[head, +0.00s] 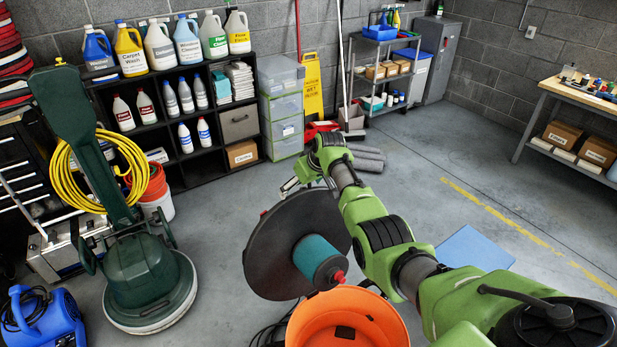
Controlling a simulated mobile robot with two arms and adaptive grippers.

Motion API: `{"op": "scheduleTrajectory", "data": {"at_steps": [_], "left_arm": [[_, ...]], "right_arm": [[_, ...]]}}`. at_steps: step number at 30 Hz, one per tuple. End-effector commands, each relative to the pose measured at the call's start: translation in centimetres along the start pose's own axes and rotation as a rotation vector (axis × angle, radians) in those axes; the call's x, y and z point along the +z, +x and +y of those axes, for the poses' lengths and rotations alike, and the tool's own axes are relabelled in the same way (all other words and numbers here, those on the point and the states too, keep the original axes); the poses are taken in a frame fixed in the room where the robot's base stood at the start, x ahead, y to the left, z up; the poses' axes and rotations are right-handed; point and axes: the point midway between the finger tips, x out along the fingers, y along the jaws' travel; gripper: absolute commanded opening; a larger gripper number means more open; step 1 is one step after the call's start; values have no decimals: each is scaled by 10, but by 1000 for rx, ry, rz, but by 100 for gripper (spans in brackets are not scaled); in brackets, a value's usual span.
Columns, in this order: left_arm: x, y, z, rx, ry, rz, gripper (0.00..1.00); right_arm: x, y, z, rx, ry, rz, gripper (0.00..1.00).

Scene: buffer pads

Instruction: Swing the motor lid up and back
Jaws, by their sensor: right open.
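The motor lid (268,250) is a wide dark disc standing steeply tilted at the far rim of the orange drum (352,300). Its underside faces me, with a teal cylinder (318,258) and a red tip sticking out of it toward me. The drum's mouth is uncovered. My right arm reaches in from the lower right, past the drum. My right gripper (300,178) is open just beyond the lid's upper edge. Part of it is hidden, and I cannot tell whether it touches the lid. My left gripper is not in view.
A green floor machine (145,270) with a coiled yellow cord stands at left, with a blue blower (42,318) near it. A black shelf (185,110) of bottles and clear bins line the back wall. Grey rolls (368,157) lie behind my gripper. The floor at right is mostly clear.

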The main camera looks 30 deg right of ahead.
Motion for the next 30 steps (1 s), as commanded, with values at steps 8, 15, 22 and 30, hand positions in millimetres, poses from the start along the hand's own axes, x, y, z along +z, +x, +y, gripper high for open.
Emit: {"op": "scheduleTrajectory", "data": {"at_steps": [8,15,22,30], "left_arm": [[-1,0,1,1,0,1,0],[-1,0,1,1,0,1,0],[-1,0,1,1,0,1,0],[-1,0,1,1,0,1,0]], "right_arm": [[1,-34,1,2,0,2,84],[1,-73,2,3,0,2,84],[2,-102,2,3,0,1,84],[2,-111,2,2,1,-2,84]]}}
